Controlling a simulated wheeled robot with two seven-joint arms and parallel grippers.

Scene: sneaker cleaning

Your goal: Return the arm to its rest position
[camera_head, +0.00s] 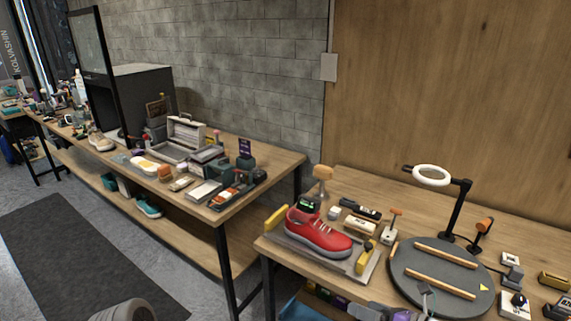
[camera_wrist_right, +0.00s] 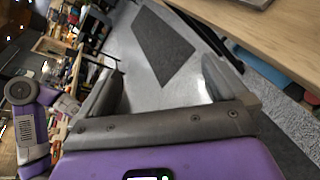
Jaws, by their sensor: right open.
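My right gripper (camera_head: 392,302) is at the bottom edge of the head view, in front of the table's near edge and below the round turntable (camera_head: 400,285). In the right wrist view its two grey fingers stand wide apart with nothing between them (camera_wrist_right: 165,85). The floor and a dark mat show past the fingers. A red sneaker (camera_head: 318,238) lies on a grey tray (camera_head: 366,268) on the near table, apart from the gripper. My left gripper does not show.
A ring lamp (camera_head: 432,175) stands behind the turntable. Brushes and small boxes lie around it. A longer bench (camera_head: 262,165) to the left holds an open case (camera_head: 187,130) and many small items. A dark mat (camera_head: 75,255) lies on open floor at the left.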

